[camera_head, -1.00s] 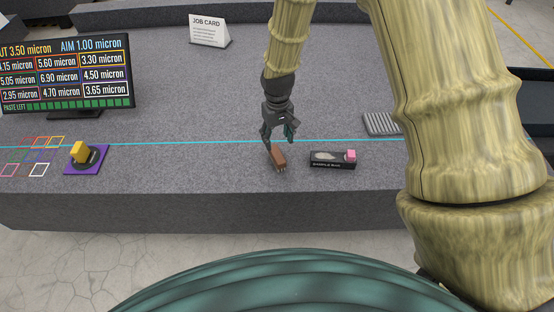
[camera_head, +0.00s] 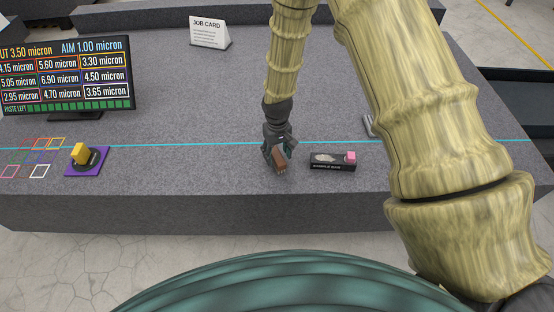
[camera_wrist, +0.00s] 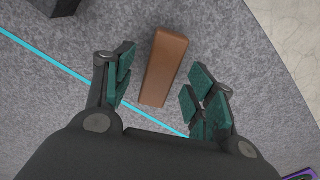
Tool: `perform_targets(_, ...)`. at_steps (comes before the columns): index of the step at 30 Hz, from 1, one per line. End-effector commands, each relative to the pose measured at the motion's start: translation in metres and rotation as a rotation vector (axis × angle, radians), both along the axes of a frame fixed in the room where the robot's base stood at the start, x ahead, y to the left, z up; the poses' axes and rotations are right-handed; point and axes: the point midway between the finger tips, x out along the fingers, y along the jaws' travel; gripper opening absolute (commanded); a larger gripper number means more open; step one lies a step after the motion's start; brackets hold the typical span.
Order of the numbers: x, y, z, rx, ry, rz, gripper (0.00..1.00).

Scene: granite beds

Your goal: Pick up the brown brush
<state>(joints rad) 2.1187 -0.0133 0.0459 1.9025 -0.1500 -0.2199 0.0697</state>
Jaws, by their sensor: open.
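The brown brush (camera_head: 280,161) lies on the grey granite bed (camera_head: 200,185), near its front edge. My gripper (camera_head: 279,156) is open and down at the brush, with its fingers on either side of the brush's rear part in the head view. In the wrist view the brush (camera_wrist: 163,66) shows as a plain brown block, slightly tilted, its near end between the open green-padded fingers (camera_wrist: 160,92). Gaps show between the brush and both fingers. The bristles show only as small pale tips at its front end in the head view.
A yellow block on a purple-based stand (camera_head: 86,160) is at left, near coloured square outlines. A screen (camera_head: 66,75) and job card (camera_head: 209,32) stand behind. A cyan line crosses the bed.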

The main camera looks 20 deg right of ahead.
Motion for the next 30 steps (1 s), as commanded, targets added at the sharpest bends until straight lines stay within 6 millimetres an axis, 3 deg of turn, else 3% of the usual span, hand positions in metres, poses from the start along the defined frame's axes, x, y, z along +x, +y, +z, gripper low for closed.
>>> perform_targets(6,0.0,0.0,-0.019,0.0,-0.001,0.001,0.55)
perform_targets(15,0.0,0.0,-0.022,0.0,-0.001,0.0,0.55)
perform_targets(17,0.0,0.0,-0.022,0.0,-0.001,0.0,0.48)
perform_targets(24,0.0,0.0,-0.022,0.0,-0.001,0.0,0.06)
perform_targets(30,0.0,0.0,-0.022,0.0,-0.001,0.0,0.02)
